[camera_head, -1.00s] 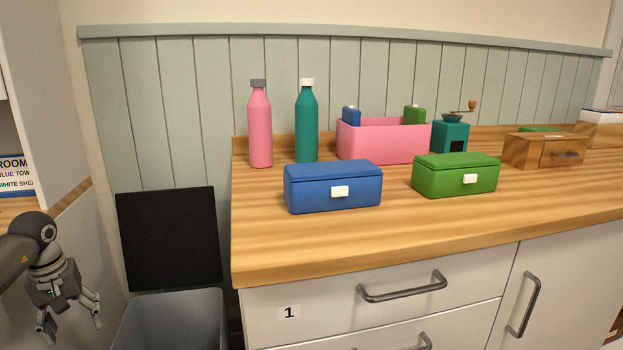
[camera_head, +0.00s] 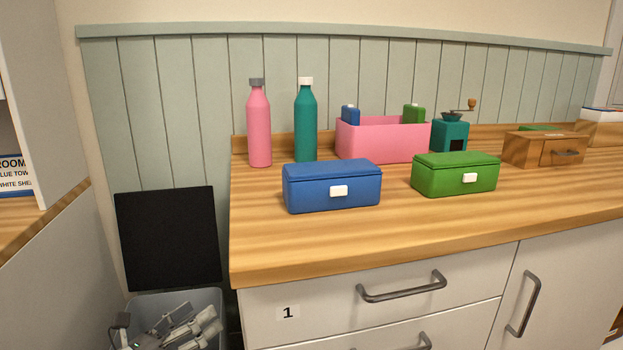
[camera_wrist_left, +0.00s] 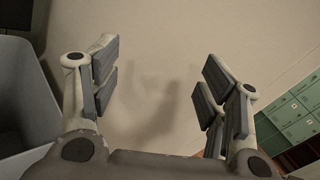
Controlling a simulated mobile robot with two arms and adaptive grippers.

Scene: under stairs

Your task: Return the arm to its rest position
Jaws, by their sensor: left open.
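My left gripper (camera_head: 185,330) shows at the bottom left of the head view, in front of the grey bin and low beside the counter. In the left wrist view its fingers (camera_wrist_left: 160,90) are spread apart with nothing between them, facing a plain pale surface. Most of the left arm is out of the head view. My right gripper is not seen.
The grey bin (camera_head: 215,305) with a raised black lid (camera_head: 168,238) stands left of the wooden counter (camera_head: 420,225). On the counter are a blue box (camera_head: 310,190), a green box (camera_head: 430,180), a pink bottle (camera_head: 259,130) and a teal bottle (camera_head: 305,130).

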